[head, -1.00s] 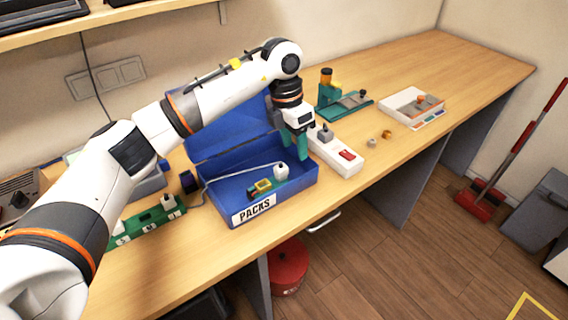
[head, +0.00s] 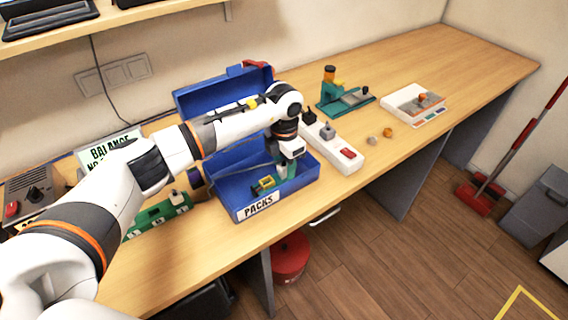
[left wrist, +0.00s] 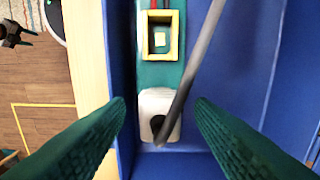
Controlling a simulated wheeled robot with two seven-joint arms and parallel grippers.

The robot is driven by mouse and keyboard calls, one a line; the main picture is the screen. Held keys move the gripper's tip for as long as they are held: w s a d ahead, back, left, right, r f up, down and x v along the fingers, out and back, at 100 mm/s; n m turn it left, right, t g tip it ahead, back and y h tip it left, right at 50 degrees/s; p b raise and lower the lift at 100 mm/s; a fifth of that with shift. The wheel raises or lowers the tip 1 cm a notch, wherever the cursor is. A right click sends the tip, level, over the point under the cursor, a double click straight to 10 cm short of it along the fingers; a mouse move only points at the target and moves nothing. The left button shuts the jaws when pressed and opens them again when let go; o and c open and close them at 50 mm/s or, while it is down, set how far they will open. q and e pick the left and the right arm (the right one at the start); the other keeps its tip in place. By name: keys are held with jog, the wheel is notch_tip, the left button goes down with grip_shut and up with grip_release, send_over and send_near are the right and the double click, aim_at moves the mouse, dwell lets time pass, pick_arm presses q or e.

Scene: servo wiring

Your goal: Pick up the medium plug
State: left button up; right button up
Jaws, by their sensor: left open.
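The blue box (head: 300,184) labelled PACKS stands open on the bench. In it lies a teal pack with a yellow-framed socket (head: 267,183), also seen in the left wrist view (left wrist: 159,37). A white plug (left wrist: 153,101) with a dark round spot sits at the pack's near end, and a grey cable (left wrist: 198,60) crosses over it. I cannot tell its size class. My left gripper (head: 287,170) is open and reaches down into the box. Its green fingers stand on either side of the white plug, apart from it. In the head view the gripper hides the plug. My right gripper is not in view.
A green board (head: 158,213) with labelled slots lies left of the box. A white power strip (head: 338,152) stands close to its right. A teal fixture (head: 345,103) and a white tray (head: 413,104) stand farther right. The box walls are close around my gripper.

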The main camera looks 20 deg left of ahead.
aim_at(284, 164)
pick_arm(q)
jog(key=shift+f, duration=0.55)
jog(key=c, duration=1.1)
jog(key=shift+o, duration=0.2)
notch_tip(284, 164, up, 10)
jog(key=b, duration=0.2)
jog(key=shift+f+b, duration=0.15)
jog(key=shift+b, duration=0.25)
jog(key=shift+r, duration=0.2)
